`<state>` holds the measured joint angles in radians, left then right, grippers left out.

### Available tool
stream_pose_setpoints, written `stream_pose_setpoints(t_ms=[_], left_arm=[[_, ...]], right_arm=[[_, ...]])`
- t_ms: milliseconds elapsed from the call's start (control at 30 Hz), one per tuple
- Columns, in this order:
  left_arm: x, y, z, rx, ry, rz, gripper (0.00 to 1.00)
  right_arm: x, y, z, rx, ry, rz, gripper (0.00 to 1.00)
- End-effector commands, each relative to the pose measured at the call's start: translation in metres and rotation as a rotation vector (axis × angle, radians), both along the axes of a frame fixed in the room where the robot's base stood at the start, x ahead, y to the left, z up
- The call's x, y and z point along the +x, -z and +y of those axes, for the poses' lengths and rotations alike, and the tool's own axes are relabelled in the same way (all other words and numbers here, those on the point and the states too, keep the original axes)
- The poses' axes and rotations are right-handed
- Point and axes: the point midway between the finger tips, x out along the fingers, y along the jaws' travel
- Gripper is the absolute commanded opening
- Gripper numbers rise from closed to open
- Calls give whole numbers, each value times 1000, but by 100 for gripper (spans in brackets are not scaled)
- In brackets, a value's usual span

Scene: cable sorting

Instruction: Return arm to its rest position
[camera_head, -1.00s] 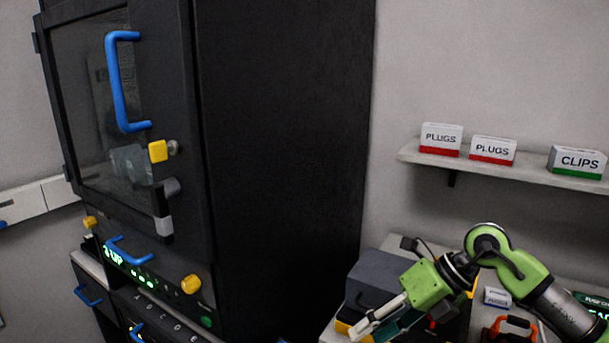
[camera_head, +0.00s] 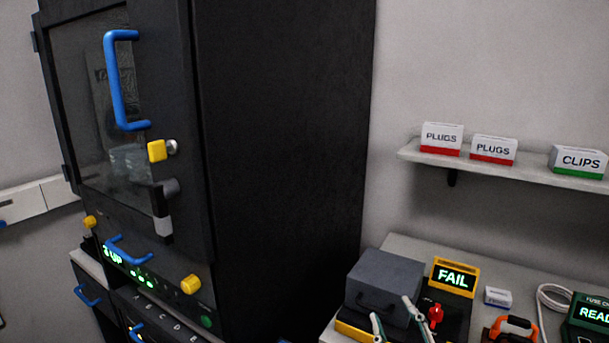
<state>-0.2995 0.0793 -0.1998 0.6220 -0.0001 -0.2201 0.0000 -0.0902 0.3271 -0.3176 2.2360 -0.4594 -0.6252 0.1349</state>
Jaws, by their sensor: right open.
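My right gripper (camera_head: 394,318) shows only as two pale, thin fingertips at the bottom edge, in front of a grey box (camera_head: 380,285) on the bench. The fingertips are spread apart and I see nothing between them. The rest of my right arm is below the picture. My left gripper is not in view.
A yellow-framed display (camera_head: 454,278) reads FAIL, beside a red switch (camera_head: 435,316). An orange-handled item (camera_head: 512,327), a small white box (camera_head: 497,297) and a coiled white cable (camera_head: 545,300) lie to the right. A tall black cabinet (camera_head: 285,150) stands left; a shelf (camera_head: 510,169) holds labelled boxes.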

Motion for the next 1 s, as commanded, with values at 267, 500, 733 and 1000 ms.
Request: stream_pose_setpoints(t_ms=[267, 500, 733, 1000], left_arm=[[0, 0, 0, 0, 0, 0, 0], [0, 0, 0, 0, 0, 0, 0], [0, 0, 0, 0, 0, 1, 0], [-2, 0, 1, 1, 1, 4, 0]], right_arm=[[-118, 163, -42, 190, 220, 653, 41], [-221, 223, -39, 256, 278, 1024, 41], [-287, 256, -31, 284, 292, 1256, 41], [-274, 332, -29, 274, 297, 1282, 41]])
